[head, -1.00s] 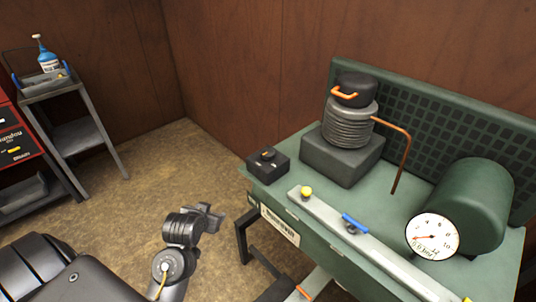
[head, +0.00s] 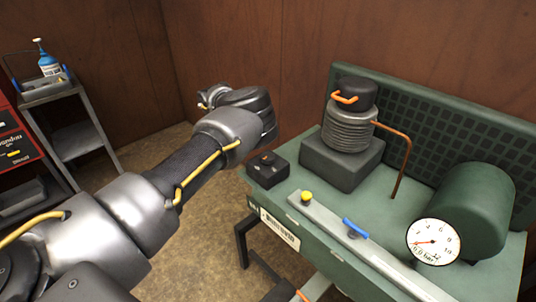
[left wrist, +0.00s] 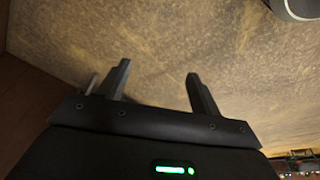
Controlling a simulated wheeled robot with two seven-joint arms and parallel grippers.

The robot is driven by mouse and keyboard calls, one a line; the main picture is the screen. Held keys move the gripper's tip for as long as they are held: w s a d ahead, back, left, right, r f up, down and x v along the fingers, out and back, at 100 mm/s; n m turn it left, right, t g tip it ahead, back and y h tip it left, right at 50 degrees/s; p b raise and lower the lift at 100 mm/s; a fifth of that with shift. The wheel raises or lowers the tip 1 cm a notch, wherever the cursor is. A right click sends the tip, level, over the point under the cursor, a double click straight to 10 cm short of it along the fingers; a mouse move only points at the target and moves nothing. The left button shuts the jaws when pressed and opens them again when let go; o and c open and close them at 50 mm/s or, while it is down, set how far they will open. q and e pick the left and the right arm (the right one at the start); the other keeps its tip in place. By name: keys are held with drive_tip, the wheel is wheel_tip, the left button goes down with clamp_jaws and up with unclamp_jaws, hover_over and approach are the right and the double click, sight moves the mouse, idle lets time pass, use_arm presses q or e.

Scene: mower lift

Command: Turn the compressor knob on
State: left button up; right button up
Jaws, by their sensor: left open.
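The compressor unit stands on a green bench: a ribbed grey cylinder (head: 350,130) with a black cap, on a dark block. To its left, a small black box (head: 267,174) carries a dark knob (head: 267,158) with an orange mark on top. My left arm reaches across the head view from the lower left, its wrist left of and above the box, apart from it. My left gripper shows in the left wrist view (left wrist: 160,82), open and empty, with bare floor beyond it. Its fingers are not clear in the head view. My right gripper is not in view.
A green tank with a dial gauge (head: 434,242) lies at the right of the bench (head: 300,262). A grey rail with a yellow knob (head: 306,196) and blue lever (head: 355,228) runs along the front. A grey cart (head: 78,140) stands left. Brown walls close the back.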

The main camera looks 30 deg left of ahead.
sight(268, 156)
use_arm(q)
drive_tip(key=w+d+r+m, duration=0.1)
drive_tip(key=w+d+r, duration=0.1)
drive_tip(key=d+r, duration=0.1)
drive_tip(key=w+d+r+m+h, duration=0.1)
drive_tip(key=w+d+r, duration=0.1)
drive_tip(key=d+r, duration=0.1)
drive_tip(key=w+d+r+m+h, duration=0.1)
drive_tip(key=w+d+r, duration=0.1)
drive_tip(key=d, duration=0.3)
drive_tip(key=shift+w+d+r+t, duration=0.1)
drive_tip(key=shift+d+r+t, duration=0.1)
drive_tip(key=shift+r, duration=0.25)
drive_tip(key=shift+d+r+t, duration=0.15)
drive_tip(key=shift+r+t, duration=0.05)
drive_tip(key=shift+r, duration=0.2)
drive_tip(key=w+d+r+m+h, duration=0.1)
drive_tip(key=w+d+r+m, duration=0.15)
drive_tip(key=d+r, duration=0.4)
drive_tip(key=f, duration=0.3)
drive_tip(key=f+p, duration=0.1)
drive_tip(key=f, duration=0.6)
drive_tip(key=shift+s+a+f+p, duration=0.35)
drive_tip(key=shift+s+p, duration=0.05)
drive_tip(key=c, duration=1)
